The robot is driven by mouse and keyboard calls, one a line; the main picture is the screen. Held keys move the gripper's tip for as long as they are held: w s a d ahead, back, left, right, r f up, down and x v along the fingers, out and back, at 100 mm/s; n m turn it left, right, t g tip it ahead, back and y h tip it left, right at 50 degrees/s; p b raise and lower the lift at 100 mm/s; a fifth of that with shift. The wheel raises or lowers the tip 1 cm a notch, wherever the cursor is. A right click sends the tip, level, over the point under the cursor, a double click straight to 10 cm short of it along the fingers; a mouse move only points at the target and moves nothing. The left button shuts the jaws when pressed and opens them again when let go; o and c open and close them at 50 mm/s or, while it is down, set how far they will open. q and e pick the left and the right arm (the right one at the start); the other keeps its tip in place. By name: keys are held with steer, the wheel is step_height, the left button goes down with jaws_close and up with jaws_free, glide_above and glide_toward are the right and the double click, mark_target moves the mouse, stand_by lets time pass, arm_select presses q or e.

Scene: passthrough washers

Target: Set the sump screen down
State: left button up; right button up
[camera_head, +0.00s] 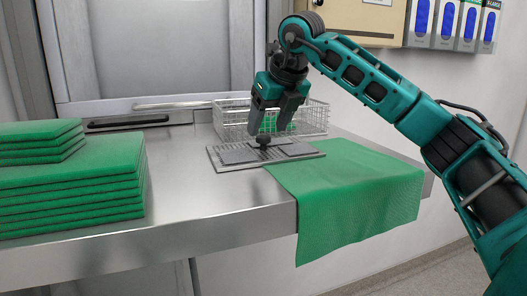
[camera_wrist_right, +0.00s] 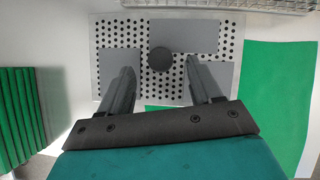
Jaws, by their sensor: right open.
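The sump screen (camera_head: 225,163) is a flat grey perforated plate with solid grey patches and a dark round knob (camera_head: 263,140). It lies on the steel counter, with its right part over the edge of the green cloth. In the right wrist view the screen (camera_wrist_right: 120,30) fills the upper middle and its knob (camera_wrist_right: 161,59) sits between the fingertips. My right gripper (camera_head: 273,133) is open just above the screen, with its fingers (camera_wrist_right: 160,75) on either side of the knob and a gap to each. My left gripper is not in view.
A wire basket (camera_head: 313,117) stands right behind the screen. A green cloth (camera_head: 350,190) drapes over the counter's front edge. Folded green cloths (camera_head: 70,185) are stacked at the left. The steel counter (camera_head: 200,200) is bare between stack and screen. A closed panel (camera_head: 160,50) is behind.

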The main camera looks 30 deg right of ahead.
mark_target(263, 137)
steer(key=x, duration=0.3)
steer(key=shift+w+f, duration=0.1)
steer(key=shift+f, duration=0.05)
steer(key=shift+c, duration=0.2)
jaws_close()
